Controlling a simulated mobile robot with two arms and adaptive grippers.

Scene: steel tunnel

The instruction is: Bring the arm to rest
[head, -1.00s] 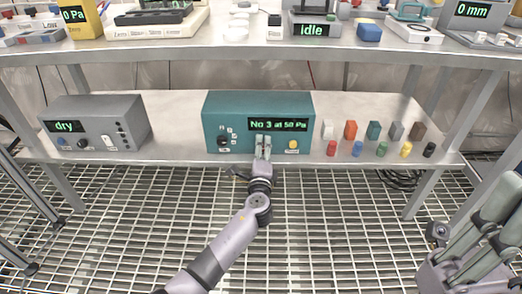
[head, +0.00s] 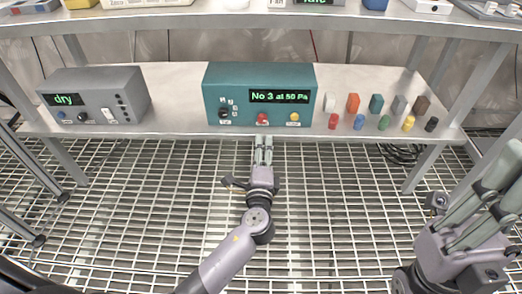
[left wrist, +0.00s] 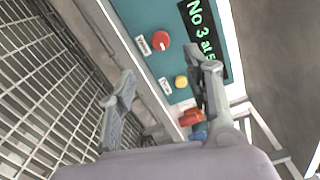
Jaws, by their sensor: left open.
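My left gripper (head: 263,142) comes in from below, at the shelf's front edge in the head view. It is open and empty, just in front of and below the teal box (head: 212,88), whose display reads "No 3 at 50 Pa". In the left wrist view the fingers of this gripper (left wrist: 165,72) stand apart, with the teal box's red button (left wrist: 160,40) and yellow button (left wrist: 181,82) beyond them. My right gripper (head: 492,190) is at the right edge of the head view, partly cut off, so its jaw state is unclear.
The lower shelf (head: 180,108) also bears a grey box (head: 98,90) reading "dry" and several small coloured blocks (head: 376,104) on the right. An upper shelf (head: 250,18) with instruments hangs above. Open grating (head: 330,215) lies below.

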